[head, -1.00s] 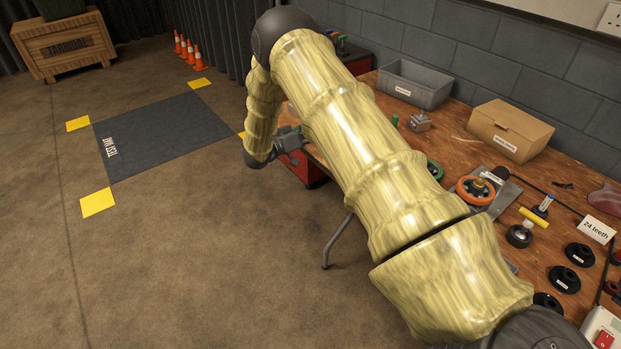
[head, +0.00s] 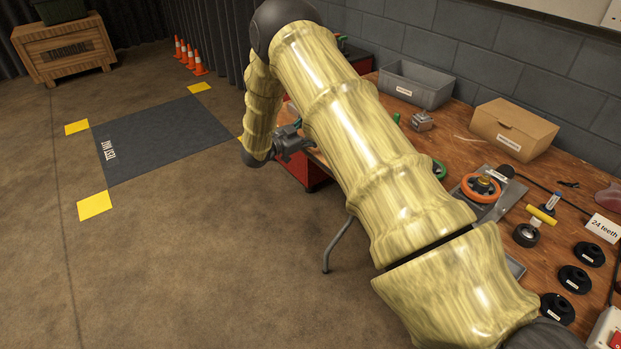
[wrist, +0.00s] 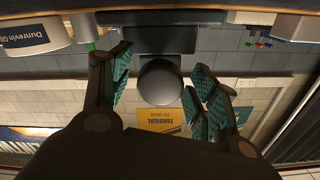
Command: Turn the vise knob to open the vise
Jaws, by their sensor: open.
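In the wrist view a dark round knob (wrist: 160,82), seemingly the vise knob, sits between my fingertips, with a wide dark block (wrist: 153,38) behind it. My gripper (wrist: 160,90) is open, one teal-padded finger on each side of the knob. A gap shows on both sides; I cannot see contact. In the head view my gripper (head: 296,141) is beside the left end of the workbench, pointing right. My own arm crosses in front, so I cannot make out the vise or its knob there.
The workbench (head: 462,140) bears a grey bin (head: 415,84), a cardboard box (head: 513,131), a small grey metal block (head: 422,121) and an orange ring (head: 480,189). A red cabinet (head: 296,168) stands under its left end.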

